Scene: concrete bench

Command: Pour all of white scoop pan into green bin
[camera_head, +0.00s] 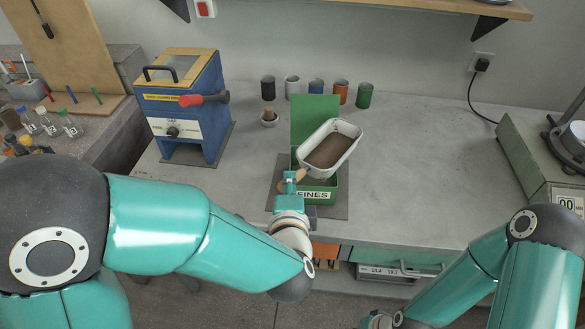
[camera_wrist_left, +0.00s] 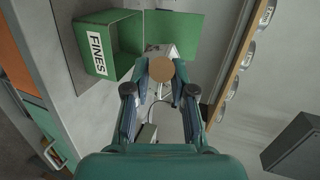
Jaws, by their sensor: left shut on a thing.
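The white scoop pan (camera_head: 349,130) holds brown material and is tilted above the green bin. My left gripper (camera_head: 291,178) is shut on the pan's wooden handle; in the left wrist view the round handle end (camera_wrist_left: 160,70) sits between its fingertips (camera_wrist_left: 160,82). The green bin (camera_head: 322,197), labelled FINES, stands on a grey plate under the pan, with a green panel upright behind it. The bin also shows in the left wrist view (camera_wrist_left: 124,32). The pan hides most of the bin's inside.
A blue machine (camera_head: 188,108) with a red handle stands to the left. Several coloured cups (camera_head: 316,86) line the back, with a small bowl (camera_head: 269,118) in front. A scale (camera_head: 545,180) is at the right. The bench between bin and scale is clear.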

